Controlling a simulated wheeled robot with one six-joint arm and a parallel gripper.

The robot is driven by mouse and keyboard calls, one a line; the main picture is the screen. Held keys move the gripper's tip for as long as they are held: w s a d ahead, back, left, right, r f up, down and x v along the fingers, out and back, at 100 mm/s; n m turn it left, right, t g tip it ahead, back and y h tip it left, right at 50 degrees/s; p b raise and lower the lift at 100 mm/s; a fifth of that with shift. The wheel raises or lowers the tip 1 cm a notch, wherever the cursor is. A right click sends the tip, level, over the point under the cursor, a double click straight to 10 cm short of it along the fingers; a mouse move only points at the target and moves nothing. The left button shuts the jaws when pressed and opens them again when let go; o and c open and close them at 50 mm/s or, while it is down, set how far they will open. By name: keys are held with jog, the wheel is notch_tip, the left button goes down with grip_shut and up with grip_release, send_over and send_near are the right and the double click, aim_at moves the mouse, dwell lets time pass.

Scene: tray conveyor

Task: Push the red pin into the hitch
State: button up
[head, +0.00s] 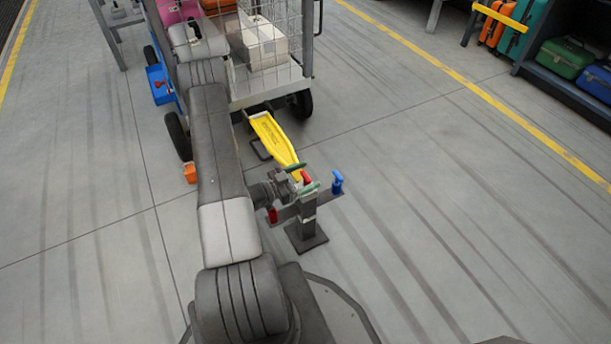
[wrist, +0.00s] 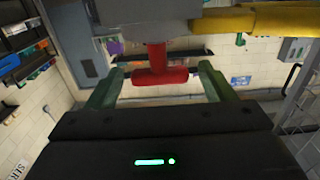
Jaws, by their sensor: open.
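The red pin (head: 305,177) stands at the near end of the yellow tow bar (head: 272,138), above a grey post (head: 309,208). In the wrist view the pin has a red T-shaped handle (wrist: 160,76), with its shaft meeting a pale grey block (wrist: 148,20), likely the hitch. How deep the shaft sits is hidden. My gripper (head: 303,178) is open, its green fingers on either side of the handle. The wrist view shows gaps between my gripper (wrist: 160,70) and the handle on both sides.
The post's crossbar carries a blue handle (head: 337,182) at right and another red piece (head: 272,214) at left. A baggage cart (head: 270,88) stands behind the tow bar. An orange block (head: 190,173) lies left of my arm. The floor at right is clear.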

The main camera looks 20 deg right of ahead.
jog(key=s+a+p, duration=0.1)
jog(key=a+p, duration=0.1)
jog(key=a, duration=1.1)
jog(key=shift+a, duration=0.25)
jog(key=shift+d, duration=0.15)
jog(key=d, duration=0.4)
jog(key=d+b, duration=0.1)
jog(key=d, duration=0.3)
jog(key=w+d+b, duration=0.1)
jog(key=d, duration=0.4)
jog(key=shift+d, duration=0.35)
jog(key=shift+a+r, duration=0.1)
jog(key=shift+r, duration=0.15)
